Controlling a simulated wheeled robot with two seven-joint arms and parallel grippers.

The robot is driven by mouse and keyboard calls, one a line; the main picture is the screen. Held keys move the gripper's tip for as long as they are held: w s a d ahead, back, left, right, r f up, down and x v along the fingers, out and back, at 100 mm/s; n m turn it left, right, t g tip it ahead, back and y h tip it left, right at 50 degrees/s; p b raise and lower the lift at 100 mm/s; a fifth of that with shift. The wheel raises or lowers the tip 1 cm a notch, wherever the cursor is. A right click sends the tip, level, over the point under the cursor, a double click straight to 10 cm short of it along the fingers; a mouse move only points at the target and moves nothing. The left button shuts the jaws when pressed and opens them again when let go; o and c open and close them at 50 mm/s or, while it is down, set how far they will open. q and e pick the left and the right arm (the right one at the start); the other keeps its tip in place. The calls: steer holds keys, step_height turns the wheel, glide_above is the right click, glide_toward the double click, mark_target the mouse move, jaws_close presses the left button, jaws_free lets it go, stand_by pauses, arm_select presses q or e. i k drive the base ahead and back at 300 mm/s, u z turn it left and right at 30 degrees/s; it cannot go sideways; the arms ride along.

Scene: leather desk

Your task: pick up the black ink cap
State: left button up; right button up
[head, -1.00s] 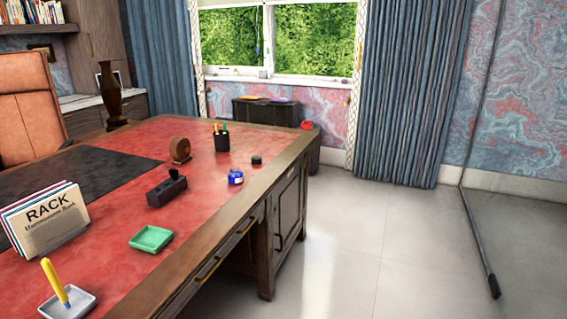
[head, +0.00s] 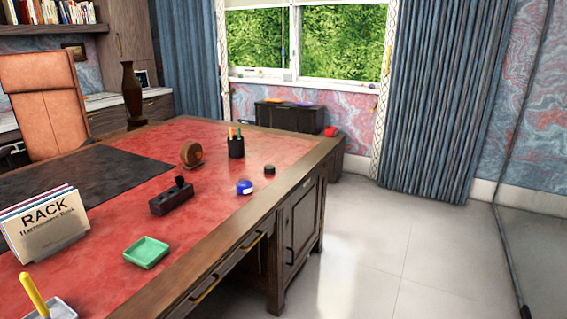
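A small round black cap (head: 269,170) lies on the red leather top of the desk (head: 215,215), near its far right edge. A blue ink bottle (head: 244,187) stands just in front of it and to its left, apart from it. Neither of my grippers shows in the head view.
A black pen cup (head: 236,148), a round brown wooden piece (head: 191,154), a dark wooden block (head: 171,199), a green tray (head: 146,252) and a card rack (head: 45,224) stand on the desk. Open pale floor (head: 370,250) lies to the right. An orange chair (head: 45,105) stands behind.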

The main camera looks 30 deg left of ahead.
mark_target(268, 169)
steer(key=i, duration=3.15)
steer(key=u, duration=3.35)
